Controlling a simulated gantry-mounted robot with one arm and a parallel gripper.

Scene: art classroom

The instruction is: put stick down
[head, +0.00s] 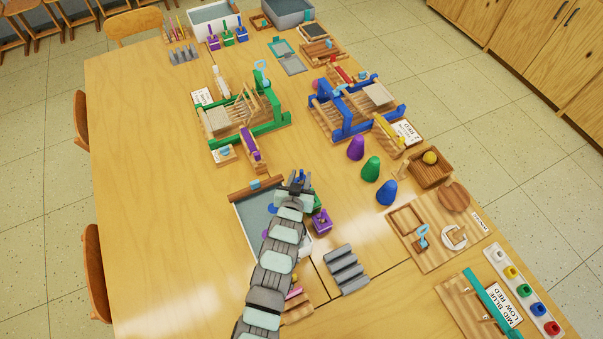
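My arm reaches up from the bottom of the head view, and my gripper (297,178) is over the right side of a grey tray (252,215). The gripper is small and dark here, so I cannot tell whether its fingers are open or shut. No stick shows clearly in it; one may be hidden by the arm. A brown wooden bar (257,188) lies along the tray's far edge, with a small blue piece on it. A purple block (322,222) with an upright handle stands just right of the gripper, with green and blue pieces partly hidden behind the arm.
A green loom-like frame (268,138) and a blue one (350,128) stand beyond. A grey ridged rack (346,270) lies nearer. The table's left side (150,200) is clear.

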